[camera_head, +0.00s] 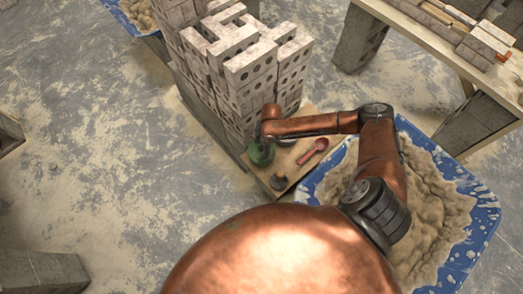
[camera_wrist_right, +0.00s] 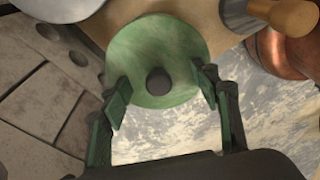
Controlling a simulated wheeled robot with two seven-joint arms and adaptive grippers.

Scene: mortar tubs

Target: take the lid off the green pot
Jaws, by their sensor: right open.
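The green pot (camera_head: 261,154) stands on a wooden board beside the brick stack, partly hidden by my right wrist in the head view. In the right wrist view its round green lid (camera_wrist_right: 158,45) with a dark knob (camera_wrist_right: 158,82) is seen from above; the pot body is hidden beneath. My right gripper (camera_wrist_right: 162,88) is open, its fingers on either side of the knob and apart from it. In the head view the right gripper (camera_head: 265,138) is over the pot, its fingers not clear. My left gripper is not in view.
The tall brick stack (camera_head: 245,70) rises close behind the pot. A red ladle-like tool (camera_head: 313,151) and a small dark item (camera_head: 279,181) lie on the board (camera_head: 258,180). A blue mortar tub (camera_head: 487,215) is at right. A wooden handle (camera_wrist_right: 291,17) shows near the lid.

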